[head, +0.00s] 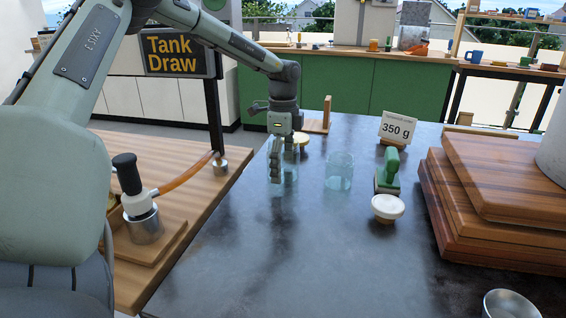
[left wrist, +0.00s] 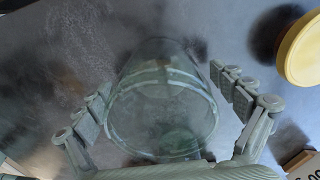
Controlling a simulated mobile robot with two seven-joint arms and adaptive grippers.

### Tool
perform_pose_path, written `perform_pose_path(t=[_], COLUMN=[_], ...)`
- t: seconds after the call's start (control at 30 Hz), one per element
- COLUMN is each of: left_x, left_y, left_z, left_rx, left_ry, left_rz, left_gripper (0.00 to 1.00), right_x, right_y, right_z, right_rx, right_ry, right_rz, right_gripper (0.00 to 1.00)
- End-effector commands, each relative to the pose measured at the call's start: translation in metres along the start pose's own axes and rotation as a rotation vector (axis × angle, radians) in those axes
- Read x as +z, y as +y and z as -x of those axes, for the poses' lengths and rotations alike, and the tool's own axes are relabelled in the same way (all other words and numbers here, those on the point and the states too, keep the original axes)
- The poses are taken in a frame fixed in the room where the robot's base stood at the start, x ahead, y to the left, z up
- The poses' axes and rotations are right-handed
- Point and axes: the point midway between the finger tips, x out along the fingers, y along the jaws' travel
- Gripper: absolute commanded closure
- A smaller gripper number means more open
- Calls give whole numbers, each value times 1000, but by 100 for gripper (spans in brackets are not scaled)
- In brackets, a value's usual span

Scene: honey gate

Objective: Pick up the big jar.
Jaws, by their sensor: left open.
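A clear, bluish glass jar (head: 294,174) stands on the dark table, partly hidden by my left gripper (head: 282,172). It looks a little wider than a second clear glass jar (head: 339,172) to its right, so it seems to be the big jar. In the left wrist view, the jar (left wrist: 163,110) stands between the two spread fingers of my left gripper (left wrist: 162,85), one on each side. The gripper is open. I see no clear contact between fingers and glass. My right gripper is not in view.
A yellowish round lid (left wrist: 303,50) lies near the jar. Stacked wooden boards (head: 500,185) fill the right side. The table's front middle is clear.

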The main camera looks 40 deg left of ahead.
Motion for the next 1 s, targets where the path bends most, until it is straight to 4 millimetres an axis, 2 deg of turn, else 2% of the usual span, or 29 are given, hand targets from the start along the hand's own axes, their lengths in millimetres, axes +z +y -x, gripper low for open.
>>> perform_pose_path(t=[0.2, 0.23, 0.7, 1.0], left_x=[0, 0, 0, -1], left_y=[0, 0, 0, -1], left_z=[-1, -1, 0, 2], left_rx=[-1, -1, -1, -2], left_ry=[1, 1, 1, 1], left_rz=[0, 0, 0, 0], left_gripper=[5, 7, 65, 66], right_x=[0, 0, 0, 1], right_y=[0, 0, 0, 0], right_z=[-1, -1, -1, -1], right_rx=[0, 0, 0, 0], right_ry=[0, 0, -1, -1], right_rz=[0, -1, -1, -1], right_gripper=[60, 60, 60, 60])
